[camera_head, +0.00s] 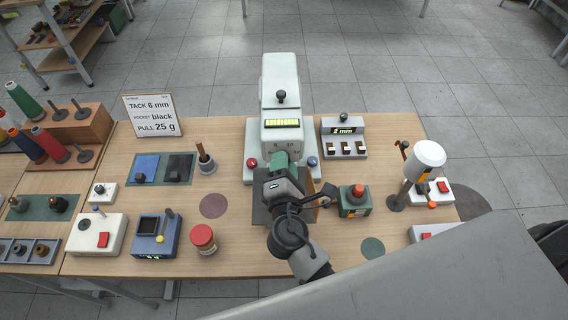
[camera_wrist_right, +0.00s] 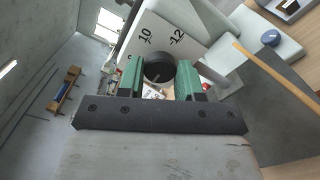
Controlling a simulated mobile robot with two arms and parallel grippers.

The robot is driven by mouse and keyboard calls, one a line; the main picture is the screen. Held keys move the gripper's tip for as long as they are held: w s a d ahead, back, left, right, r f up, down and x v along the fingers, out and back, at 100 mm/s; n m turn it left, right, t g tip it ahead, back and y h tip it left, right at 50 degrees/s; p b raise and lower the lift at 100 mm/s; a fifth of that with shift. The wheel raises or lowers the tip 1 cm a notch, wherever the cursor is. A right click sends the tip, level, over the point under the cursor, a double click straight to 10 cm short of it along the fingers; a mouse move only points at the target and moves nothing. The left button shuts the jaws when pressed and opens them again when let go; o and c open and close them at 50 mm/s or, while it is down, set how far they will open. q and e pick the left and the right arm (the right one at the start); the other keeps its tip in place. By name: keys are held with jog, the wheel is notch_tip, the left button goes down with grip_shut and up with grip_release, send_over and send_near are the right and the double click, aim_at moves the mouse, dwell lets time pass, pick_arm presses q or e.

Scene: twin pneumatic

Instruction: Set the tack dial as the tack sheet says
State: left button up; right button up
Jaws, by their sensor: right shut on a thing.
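The tack sheet (camera_head: 152,115) stands at the back left and reads "TACK 6 mm", "pocket black" and "PULL 25 g". The white machine (camera_head: 281,85) stands at the back middle. My right gripper (camera_head: 281,160) is at its front, with the arm hiding most of the dial area. In the right wrist view, the green fingers (camera_wrist_right: 160,82) are shut on a round black dial knob (camera_wrist_right: 158,67). The marks 10 and 12 show on the white face beside it; the knob's pointer is not clear. My left gripper is not in view.
A box with a display (camera_head: 343,131) reading "2 mm" stands right of the machine. A green box with a red button (camera_head: 355,198) is right of my arm. A red-lidded jar (camera_head: 203,239) and a blue device (camera_head: 157,236) stand at the left front.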

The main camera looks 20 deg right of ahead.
jog(key=o, duration=0.9)
jog(key=b+v, duration=0.4)
jog(key=v, duration=0.7)
jog(key=shift+w, duration=0.1)
